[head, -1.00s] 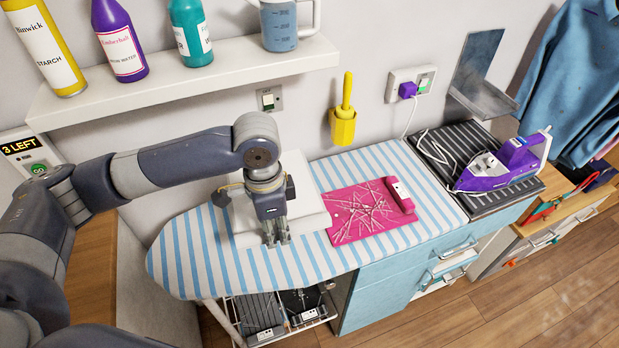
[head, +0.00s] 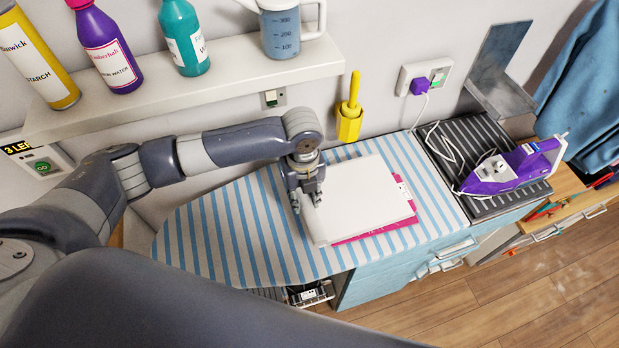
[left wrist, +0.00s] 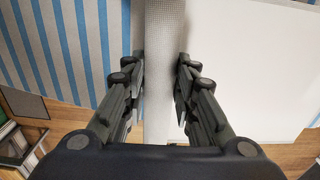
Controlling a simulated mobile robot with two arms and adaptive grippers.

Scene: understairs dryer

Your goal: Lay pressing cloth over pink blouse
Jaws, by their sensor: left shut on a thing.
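The white pressing cloth (head: 358,197) lies over most of the pink blouse (head: 376,231) on the striped ironing board (head: 225,240). A pink strip of the blouse shows along the front edge and at the right, with a small white tag there. My left gripper (head: 308,203) is shut on the cloth's left edge, low over the board. In the left wrist view the cloth (left wrist: 165,75) runs between the two fingers, with its white sheet spreading to the right. My right gripper is not in view.
A purple iron (head: 505,168) rests on a dark ribbed pad right of the board, its cord running to the wall socket. A yellow holder (head: 349,122) hangs on the wall behind. A shelf (head: 200,95) with bottles and a jug is above my left arm.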

